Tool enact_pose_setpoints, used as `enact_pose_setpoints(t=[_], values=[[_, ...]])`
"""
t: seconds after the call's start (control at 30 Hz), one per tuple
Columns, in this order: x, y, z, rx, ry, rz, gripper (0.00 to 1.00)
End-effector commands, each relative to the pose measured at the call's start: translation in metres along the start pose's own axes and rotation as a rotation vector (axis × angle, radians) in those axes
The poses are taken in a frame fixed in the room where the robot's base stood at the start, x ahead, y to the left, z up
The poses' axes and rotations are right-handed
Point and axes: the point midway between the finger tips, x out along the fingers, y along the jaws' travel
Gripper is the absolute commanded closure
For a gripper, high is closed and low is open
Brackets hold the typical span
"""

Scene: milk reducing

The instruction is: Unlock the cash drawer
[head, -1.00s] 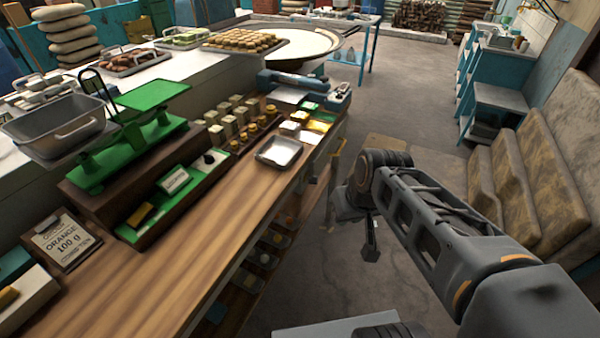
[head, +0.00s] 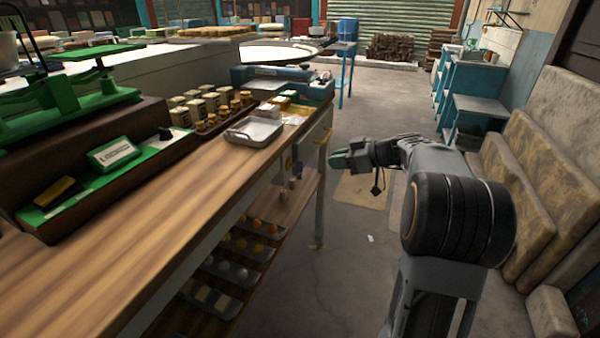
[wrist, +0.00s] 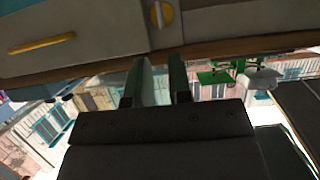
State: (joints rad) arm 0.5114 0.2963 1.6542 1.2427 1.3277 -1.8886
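In the wrist view, a grey drawer front (wrist: 85,25) fills the top. The lock knob is not clear in that view.
The wooden counter (head: 150,220) runs along the left, with a metal tray (head: 254,131), a green scale (head: 65,95) and small jars on top. Shelves (head: 235,260) hang below it. Padded slabs (head: 545,180) lean at the right. Open floor (head: 340,280) lies between.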

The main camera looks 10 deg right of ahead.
Motion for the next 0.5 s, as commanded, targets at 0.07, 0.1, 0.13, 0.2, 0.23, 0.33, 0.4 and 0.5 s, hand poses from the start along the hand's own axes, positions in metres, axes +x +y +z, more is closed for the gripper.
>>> enact_pose_setpoints(t=[0.07,0.1,0.13,0.2,0.23,0.33,0.4,0.5], values=[[0.015,-0.001,0.0,-0.002,-0.001,-0.004,0.81],[0.023,-0.001,0.001,-0.001,-0.001,-0.004,0.81],[0.029,-0.001,0.001,0.0,-0.002,-0.004,0.81],[0.043,-0.001,0.001,0.0,-0.002,-0.004,0.81],[0.049,-0.001,0.001,0.0,-0.002,-0.004,0.81],[0.068,-0.001,0.001,0.001,-0.003,-0.004,0.81],[0.08,-0.001,0.0,0.001,-0.002,-0.003,0.81],[0.095,-0.001,0.001,0.002,-0.003,-0.002,0.81]])
